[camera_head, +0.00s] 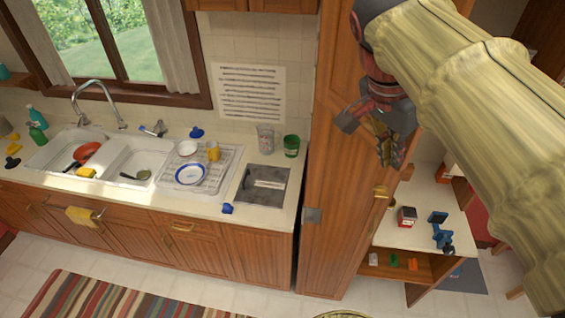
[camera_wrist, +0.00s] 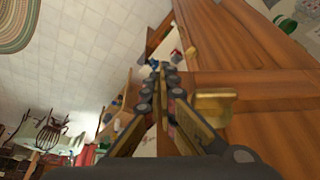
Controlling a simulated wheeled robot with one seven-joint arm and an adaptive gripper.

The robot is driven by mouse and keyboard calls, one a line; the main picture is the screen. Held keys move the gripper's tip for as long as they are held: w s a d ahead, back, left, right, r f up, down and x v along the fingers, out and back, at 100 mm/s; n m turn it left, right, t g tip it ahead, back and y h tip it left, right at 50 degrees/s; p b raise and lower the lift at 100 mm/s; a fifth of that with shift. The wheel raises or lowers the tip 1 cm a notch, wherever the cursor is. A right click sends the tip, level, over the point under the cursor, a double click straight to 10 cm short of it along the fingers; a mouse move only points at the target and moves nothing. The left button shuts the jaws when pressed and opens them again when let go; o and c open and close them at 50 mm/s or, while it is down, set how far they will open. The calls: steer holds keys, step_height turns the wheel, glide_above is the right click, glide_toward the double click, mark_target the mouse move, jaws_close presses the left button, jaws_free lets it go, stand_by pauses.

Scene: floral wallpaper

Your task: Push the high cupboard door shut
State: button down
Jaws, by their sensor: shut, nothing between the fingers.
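The high cupboard (camera_head: 335,190) is the tall wooden unit right of the counter in the head view. Its wooden door panel (camera_wrist: 270,95) fills the right of the wrist view, with a brass handle (camera_wrist: 213,103). A brass handle (camera_head: 380,192) also shows in the head view, low on the right. My gripper (camera_head: 385,150) is shut and empty, by the upper right part of the cupboard, above that handle. In the wrist view my gripper (camera_wrist: 160,72) points along the door's edge. I cannot tell whether it touches the door or how far the door stands open.
The sink counter (camera_head: 225,200) lies left. A striped rug (camera_head: 100,300) covers part of the tiled floor.

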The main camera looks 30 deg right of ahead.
steer(key=w+d+n+t+p, duration=0.1)
steer(key=w+d+n, duration=0.2)
steer(key=d, duration=0.5)
steer(key=w+d+n+t+y+p, duration=0.1)
steer(key=w+d+n, duration=0.2)
steer(key=d, duration=0.6)
steer(key=w+d+n+t+p, duration=0.1)
steer(key=w+d+n, duration=0.2)
steer(key=d, duration=0.5)
steer(key=shift+w+d, duration=0.3)
steer(key=shift+w, duration=0.4)
steer(key=shift+r, duration=0.15)
